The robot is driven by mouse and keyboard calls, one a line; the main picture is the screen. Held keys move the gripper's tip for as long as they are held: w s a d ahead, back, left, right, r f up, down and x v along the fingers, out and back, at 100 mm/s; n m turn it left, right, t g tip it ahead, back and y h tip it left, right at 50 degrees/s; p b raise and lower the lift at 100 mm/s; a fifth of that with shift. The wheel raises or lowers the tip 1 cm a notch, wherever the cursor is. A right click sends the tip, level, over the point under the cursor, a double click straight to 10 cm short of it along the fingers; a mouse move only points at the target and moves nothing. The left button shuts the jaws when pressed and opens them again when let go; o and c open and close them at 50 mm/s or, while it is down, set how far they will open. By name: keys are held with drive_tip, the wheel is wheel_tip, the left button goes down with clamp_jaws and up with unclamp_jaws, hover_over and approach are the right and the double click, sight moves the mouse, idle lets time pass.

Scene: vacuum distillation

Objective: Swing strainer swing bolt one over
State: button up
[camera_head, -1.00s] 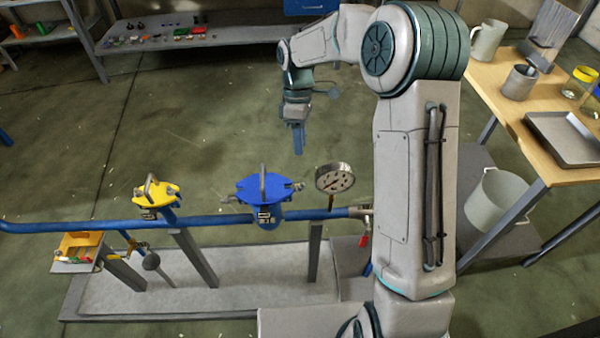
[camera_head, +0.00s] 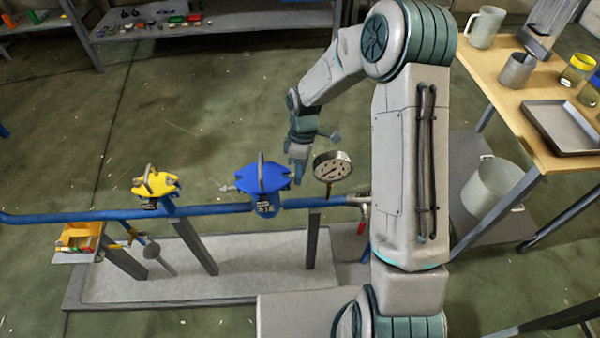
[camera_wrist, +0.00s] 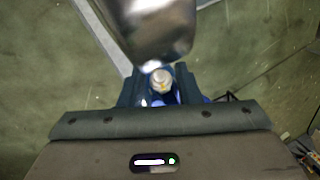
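The blue strainer (camera_head: 262,180) has a wide blue lid with an upright grey handle. A metal swing bolt (camera_head: 228,188) sticks out at its left side. Its right side is partly hidden by my gripper (camera_head: 299,176), which points down there, close to the lid's edge and left of the gauge. In the wrist view a round pale metal bolt end (camera_wrist: 162,79) shows between the blue fingers of my gripper (camera_wrist: 161,92). The fingers stand apart on both sides of it, and no firm contact shows.
A pressure gauge (camera_head: 333,168) stands just right of my gripper; a large blurred metal shape (camera_wrist: 157,25) fills the top of the wrist view. A yellow-lidded fitting (camera_head: 156,184) sits left on the blue pipe (camera_head: 100,215). A wooden table (camera_head: 508,100) stands at right.

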drive_tip(key=shift+s+f, duration=0.15)
drive_tip(key=shift+f, duration=0.35)
clamp_jaws()
drive_tip(key=shift+a+r+h, duration=0.25)
drive_tip(key=shift+a+h, duration=0.05)
drive_tip(key=shift+h, duration=0.4)
unclamp_jaws()
drive_tip(key=shift+r, duration=0.15)
drive_tip(key=v, duration=1.3)
drive_tip(key=shift+r, duration=0.3)
